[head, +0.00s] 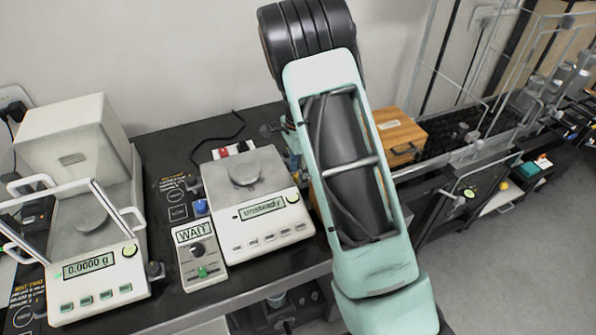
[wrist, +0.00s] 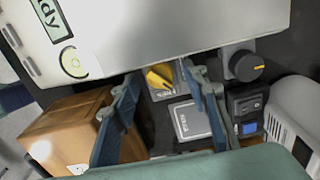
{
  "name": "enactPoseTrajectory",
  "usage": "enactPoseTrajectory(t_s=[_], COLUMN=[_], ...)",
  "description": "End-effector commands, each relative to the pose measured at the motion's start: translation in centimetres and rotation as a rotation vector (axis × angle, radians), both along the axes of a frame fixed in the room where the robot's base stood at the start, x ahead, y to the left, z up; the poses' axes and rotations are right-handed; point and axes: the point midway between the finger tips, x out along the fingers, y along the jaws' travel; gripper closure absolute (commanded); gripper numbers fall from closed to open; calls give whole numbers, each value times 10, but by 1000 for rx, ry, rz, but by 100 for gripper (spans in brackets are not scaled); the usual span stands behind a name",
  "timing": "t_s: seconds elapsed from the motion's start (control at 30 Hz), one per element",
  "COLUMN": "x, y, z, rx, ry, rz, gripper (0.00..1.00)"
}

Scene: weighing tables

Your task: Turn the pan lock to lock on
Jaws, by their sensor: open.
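In the wrist view a yellow knob (wrist: 159,78), on a small light plate beside the balance, shows between the two blue-grey fingers of my gripper (wrist: 161,90). The fingers are spread apart and hold nothing. I cannot tell whether they touch the knob. A round black knob with a yellow mark (wrist: 246,66) sits to the right, outside the fingers. The pan lock's lettering is not readable, so I cannot tell which knob it is or how it is set. In the head view my arm hides the yellow knob and the fingers.
The right balance (head: 258,225) reads "unsteady". A panel (head: 207,275) reading "WAIT" stands to its left. The left balance (head: 98,300), with an open draft shield, reads 0.0000 g. A wooden box (head: 400,132) is beyond my arm; it also shows near the left finger in the wrist view (wrist: 65,135).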

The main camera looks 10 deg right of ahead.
Motion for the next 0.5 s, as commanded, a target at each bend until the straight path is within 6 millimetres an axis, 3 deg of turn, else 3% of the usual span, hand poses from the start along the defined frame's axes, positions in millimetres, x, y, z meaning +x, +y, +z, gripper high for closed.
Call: enactPoseTrajectory(t_s=[0.07,0.43,0.5], x=[0,0,0], y=[0,0,0], z=[0,0,0], rx=[0,0,0], ry=[0,0,0], rz=[0,0,2], gripper=[59,99,100])
